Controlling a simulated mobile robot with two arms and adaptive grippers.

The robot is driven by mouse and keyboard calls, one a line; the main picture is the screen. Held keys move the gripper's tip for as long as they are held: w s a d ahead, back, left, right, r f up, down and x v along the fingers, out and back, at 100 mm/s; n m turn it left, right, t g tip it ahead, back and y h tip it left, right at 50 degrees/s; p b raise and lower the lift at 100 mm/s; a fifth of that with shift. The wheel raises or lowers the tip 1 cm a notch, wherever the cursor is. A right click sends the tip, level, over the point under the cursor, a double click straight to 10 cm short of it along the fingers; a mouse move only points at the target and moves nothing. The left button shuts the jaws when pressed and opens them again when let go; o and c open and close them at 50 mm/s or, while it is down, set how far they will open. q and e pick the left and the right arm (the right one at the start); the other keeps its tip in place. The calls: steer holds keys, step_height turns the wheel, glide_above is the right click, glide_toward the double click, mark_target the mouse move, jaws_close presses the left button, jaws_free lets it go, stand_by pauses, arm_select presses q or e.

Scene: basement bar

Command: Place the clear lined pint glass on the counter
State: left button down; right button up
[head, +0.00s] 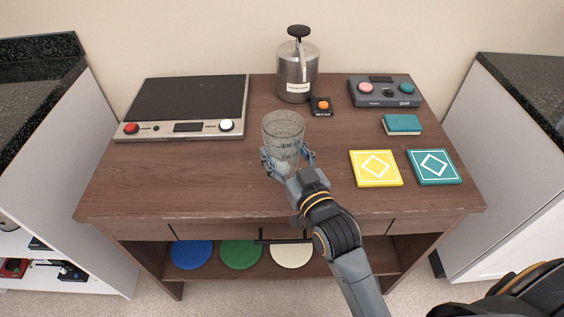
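The clear lined pint glass (284,128) is upright over the middle of the brown wooden table (215,180). It has dark markings on its side. My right gripper (287,160), whose arm comes from the lower right, has its fingers closed around the lower part of the glass. The gripper hides part of the base, so I cannot tell whether the glass touches the tabletop. Counters with dark speckled tops stand at the left (38,75) and right (530,85) of the table. My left gripper is not in view.
Behind the glass are a metal canister (296,75) and a small black box with an orange button (321,106). A flat appliance (187,105) sits left. At right are a button console (384,91), teal block (402,124), yellow mat (376,168) and teal mat (434,167). Front-left tabletop is clear.

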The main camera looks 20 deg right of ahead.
mark_target(282, 163)
steer(key=shift+w+a+f, duration=0.1)
steer(key=shift+a+f, duration=0.05)
steer(key=shift+f, duration=1.55)
steer(key=o, duration=1.5)
steer(key=shift+f, duration=0.2)
